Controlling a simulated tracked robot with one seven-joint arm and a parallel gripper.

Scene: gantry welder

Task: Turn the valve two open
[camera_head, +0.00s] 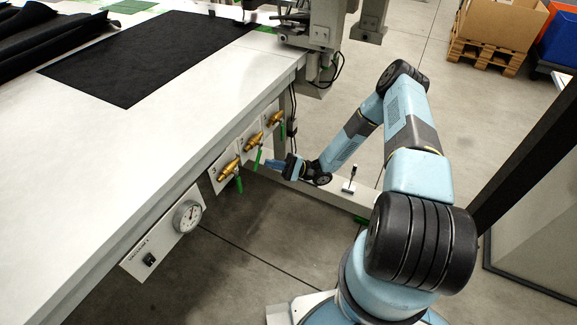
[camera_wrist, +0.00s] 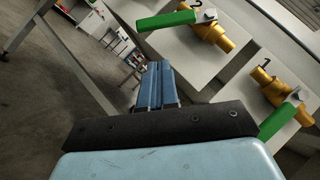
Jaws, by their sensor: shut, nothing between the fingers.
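Valve two (camera_head: 253,142) is the brass middle valve of three on the table's side panel. Its green handle (camera_head: 257,158) points down from the body. In the wrist view, valve two (camera_wrist: 212,38) is at the upper right, marked "2", with its green handle (camera_wrist: 165,20) reaching left. My gripper (camera_head: 267,163) is beside and a little below that handle in the head view. In the wrist view, its blue fingers (camera_wrist: 155,68) are together and empty, below the handle in the picture. A gap shows between them and the handle; contact is not seen.
Valve one (camera_wrist: 285,90), with a green handle (camera_wrist: 279,120), lies to the right of my gripper. The white table (camera_head: 130,150) overhangs nearby. Open floor lies below.

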